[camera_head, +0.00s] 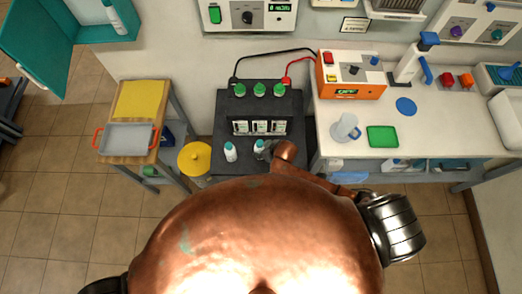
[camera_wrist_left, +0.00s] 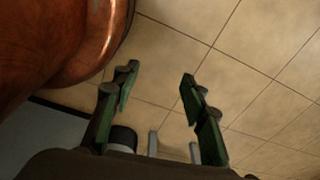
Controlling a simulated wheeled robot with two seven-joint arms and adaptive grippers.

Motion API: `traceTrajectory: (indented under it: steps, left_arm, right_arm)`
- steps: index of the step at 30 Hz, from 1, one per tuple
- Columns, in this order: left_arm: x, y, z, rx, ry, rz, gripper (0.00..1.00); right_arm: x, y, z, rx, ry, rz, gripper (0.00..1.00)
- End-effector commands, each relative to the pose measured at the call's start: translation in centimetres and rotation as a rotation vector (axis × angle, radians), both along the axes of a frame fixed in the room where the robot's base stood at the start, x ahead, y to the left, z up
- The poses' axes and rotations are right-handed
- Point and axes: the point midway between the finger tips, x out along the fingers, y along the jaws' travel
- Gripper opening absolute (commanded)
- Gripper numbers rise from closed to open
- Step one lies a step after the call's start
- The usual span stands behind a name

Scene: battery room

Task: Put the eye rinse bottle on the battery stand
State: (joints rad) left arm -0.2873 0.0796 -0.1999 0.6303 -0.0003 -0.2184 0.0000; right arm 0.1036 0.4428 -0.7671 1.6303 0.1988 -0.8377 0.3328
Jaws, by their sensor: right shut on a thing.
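The black battery stand (camera_head: 200,165) is at the centre of the head view, below the white wall unit. A small white bottle with a teal cap (camera_head: 230,152) stands upright on its front part. Just to the right, a similar bottle (camera_head: 259,146) is at the jaws of my right gripper (camera_head: 264,151), which is shut on it. The gripper partly hides this bottle, and I cannot tell whether its base touches the stand. My left gripper (camera_wrist_left: 158,75) is open and empty above the tiled floor in the left wrist view.
A dark battery with green caps (camera_head: 260,105) and leads stands behind the bottles. At right is a white bench (camera_head: 440,130) with an orange device (camera_head: 350,78).

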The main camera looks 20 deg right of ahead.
Motion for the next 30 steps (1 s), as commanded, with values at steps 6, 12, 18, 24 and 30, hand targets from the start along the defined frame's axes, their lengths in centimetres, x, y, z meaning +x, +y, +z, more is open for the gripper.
traceTrajectory:
  steps: [6, 12, 18, 24, 30]
  left_arm:
    - [-1.7, 0.1, -0.2, 0.002, 0.022, 0.004, 0.40]
    - [-2.8, 0.1, -0.2, 0.002, 0.035, 0.006, 0.40]
    - [-2.5, 0.1, -0.2, 0.002, 0.032, 0.005, 0.40]
    - [-1.7, 0.1, 0.0, 0.002, 0.022, 0.004, 0.40]
    - [-1.4, 0.1, 0.6, 0.001, 0.018, 0.003, 0.40]
  right_arm:
    - [0.0, 0.1, -0.3, 0.000, 0.001, 0.001, 0.39]
    - [0.0, 0.1, -0.2, 0.000, 0.001, 0.001, 0.52]
    - [0.0, 0.1, -0.2, 0.000, 0.001, 0.001, 0.55]
    - [-0.1, 0.0, 0.2, 0.000, 0.001, 0.001, 0.55]
    - [-1.6, -0.9, 3.0, 0.000, 0.000, 0.001, 0.55]
